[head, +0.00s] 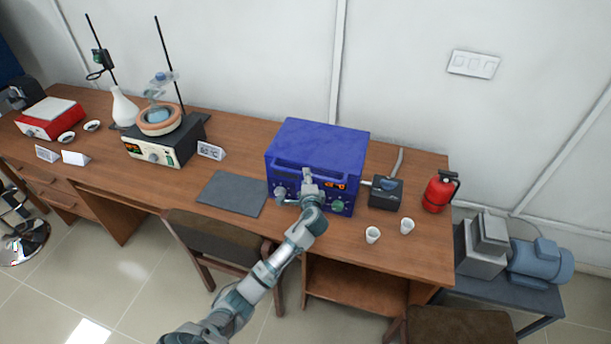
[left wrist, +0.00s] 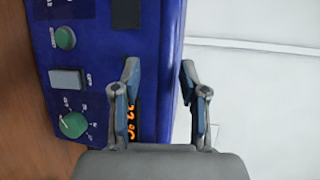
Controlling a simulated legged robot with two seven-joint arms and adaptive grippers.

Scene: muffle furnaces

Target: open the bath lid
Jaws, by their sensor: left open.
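A blue box-shaped unit (head: 320,143) with a flat closed top stands on the wooden bench. A long slot or bar runs along its upper front, above an orange display and green knobs. I take this for the bath; its lid seam is not clear. My left gripper (head: 308,177) is at its front face, near the upper edge. In the left wrist view the open, empty gripper (left wrist: 160,66) faces the blue unit (left wrist: 105,25), whose edge shows between the fingers. I cannot tell whether they touch it. My right gripper is not in view.
A grey mat (head: 232,194) lies left of the unit. A dark small device (head: 385,193), two white cups (head: 372,235) and a red extinguisher (head: 439,191) stand to its right. A hotplate (head: 160,145) with stands is further left. A chair (head: 215,240) is in front.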

